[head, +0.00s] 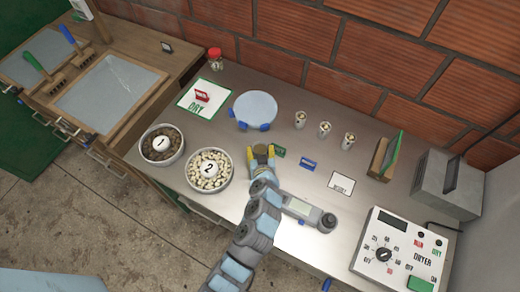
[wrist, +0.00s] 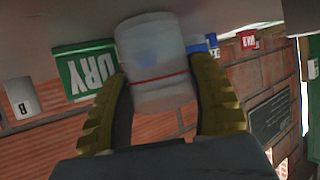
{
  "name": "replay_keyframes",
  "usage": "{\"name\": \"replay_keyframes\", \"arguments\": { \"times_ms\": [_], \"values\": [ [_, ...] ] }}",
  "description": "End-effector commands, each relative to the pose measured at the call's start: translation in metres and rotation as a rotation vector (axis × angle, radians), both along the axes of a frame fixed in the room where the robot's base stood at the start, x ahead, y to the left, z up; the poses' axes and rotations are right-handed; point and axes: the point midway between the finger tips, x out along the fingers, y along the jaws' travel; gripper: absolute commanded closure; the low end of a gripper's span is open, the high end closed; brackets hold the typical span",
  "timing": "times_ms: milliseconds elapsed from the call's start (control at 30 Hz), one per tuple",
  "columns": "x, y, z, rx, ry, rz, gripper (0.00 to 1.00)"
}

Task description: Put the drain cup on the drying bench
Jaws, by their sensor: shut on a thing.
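My gripper (head: 262,152) has yellow fingers and is over the middle of the steel bench (head: 250,205), just right of bowl 2. In the wrist view, my gripper (wrist: 163,100) is shut on a pale, cloudy cup (wrist: 153,60) with a thin red line around it, which seems to be the drain cup. The cup sits between the two fingers. In the head view it is hidden by the gripper. I cannot tell whether its base touches the bench.
Bowl 1 (head: 162,145) and bowl 2 (head: 209,170) stand left of my gripper. A round pale plate (head: 255,109) is behind it. Three small cups (head: 325,129) stand back right.

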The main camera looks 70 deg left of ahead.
Motion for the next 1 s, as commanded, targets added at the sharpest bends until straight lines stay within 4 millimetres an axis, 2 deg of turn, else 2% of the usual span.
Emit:
{"name": "replay_keyframes", "arguments": {
  "times_ms": [367, 400, 467, 900, 1000],
  "values": [
    [-0.0002, 0.0001, -0.0040, 0.001, 0.001, 0.000, 0.78],
    [-0.0002, 0.0000, -0.0029, 0.000, 0.001, 0.000, 0.32],
    [-0.0002, 0.0001, -0.0025, 0.000, 0.001, 0.000, 0.16],
    [-0.0003, 0.0001, 0.0027, 0.000, 0.001, 0.000, 0.16],
    [-0.0026, -0.0075, 0.0022, 0.000, 0.002, -0.001, 0.16]
  ]
}}
